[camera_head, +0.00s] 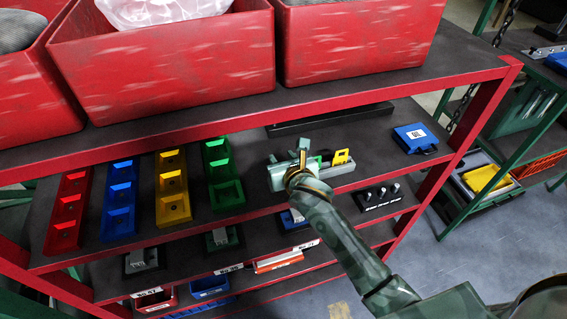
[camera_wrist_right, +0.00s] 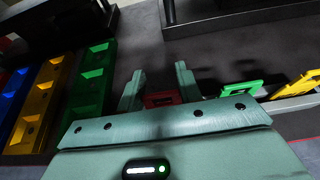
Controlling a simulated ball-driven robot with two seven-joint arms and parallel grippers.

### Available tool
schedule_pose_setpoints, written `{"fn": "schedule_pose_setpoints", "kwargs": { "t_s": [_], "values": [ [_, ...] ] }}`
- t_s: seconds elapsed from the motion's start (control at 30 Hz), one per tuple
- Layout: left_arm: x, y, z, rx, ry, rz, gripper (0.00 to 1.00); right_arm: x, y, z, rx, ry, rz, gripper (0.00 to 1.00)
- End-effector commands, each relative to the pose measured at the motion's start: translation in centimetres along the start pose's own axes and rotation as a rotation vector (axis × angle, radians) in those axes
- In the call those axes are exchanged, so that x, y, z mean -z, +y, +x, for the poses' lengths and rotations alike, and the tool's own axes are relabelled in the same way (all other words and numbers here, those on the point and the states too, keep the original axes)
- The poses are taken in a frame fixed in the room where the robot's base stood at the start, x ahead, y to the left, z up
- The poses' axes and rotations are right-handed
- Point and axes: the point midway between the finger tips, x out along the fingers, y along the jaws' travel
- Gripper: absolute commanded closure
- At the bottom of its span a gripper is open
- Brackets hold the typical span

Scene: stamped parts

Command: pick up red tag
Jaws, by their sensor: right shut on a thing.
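The red tag (camera_wrist_right: 162,99) shows in the right wrist view as a small dark red piece between the two fingers of my right gripper (camera_wrist_right: 160,88). The gripper is shut on it. In the head view my right gripper (camera_head: 301,152) is over the pale tag holder (camera_head: 277,179) on the middle shelf, and the red tag is hidden there. I cannot tell whether the tag still touches the holder. My left gripper is not in view.
A green tag (camera_wrist_right: 240,88) and a yellow tag (camera_wrist_right: 300,87) stand close on the right. Green (camera_head: 227,194), yellow, blue and red bin strips lie left. A blue case (camera_head: 415,139) sits at the right. Red crates (camera_head: 165,65) fill the shelf above.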

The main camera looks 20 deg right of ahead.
Motion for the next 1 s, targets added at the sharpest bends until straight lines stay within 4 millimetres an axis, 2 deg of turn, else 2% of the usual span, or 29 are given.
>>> {"fn": "schedule_pose_setpoints", "kwargs": {
  "t_s": [0.13,0.27,0.4,0.6,0.7,0.83,1.0],
  "values": [
    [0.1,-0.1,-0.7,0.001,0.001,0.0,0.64,-2.5,-0.1,-1.0,0.001,-0.005,-0.004,0.86],
    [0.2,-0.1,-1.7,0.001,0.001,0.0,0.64,-3.9,-0.7,-3.9,0.0,-0.004,-0.003,0.86],
    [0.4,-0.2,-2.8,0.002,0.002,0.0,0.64,-6.0,-1.6,-7.7,0.0,-0.005,-0.003,0.86],
    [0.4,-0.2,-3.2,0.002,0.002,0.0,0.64,-5.9,-3.2,-13.1,-0.001,0.0,-0.003,0.86],
    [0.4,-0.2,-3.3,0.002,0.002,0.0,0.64,-6.0,-3.7,-15.0,-0.002,-0.001,-0.001,0.86],
    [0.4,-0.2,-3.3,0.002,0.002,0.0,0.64,-6.0,-4.2,-16.4,0.0,-0.001,0.0,0.86],
    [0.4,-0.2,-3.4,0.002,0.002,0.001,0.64,-6.0,-4.4,-16.9,0.0,-0.001,0.001,0.86]
  ]
}}
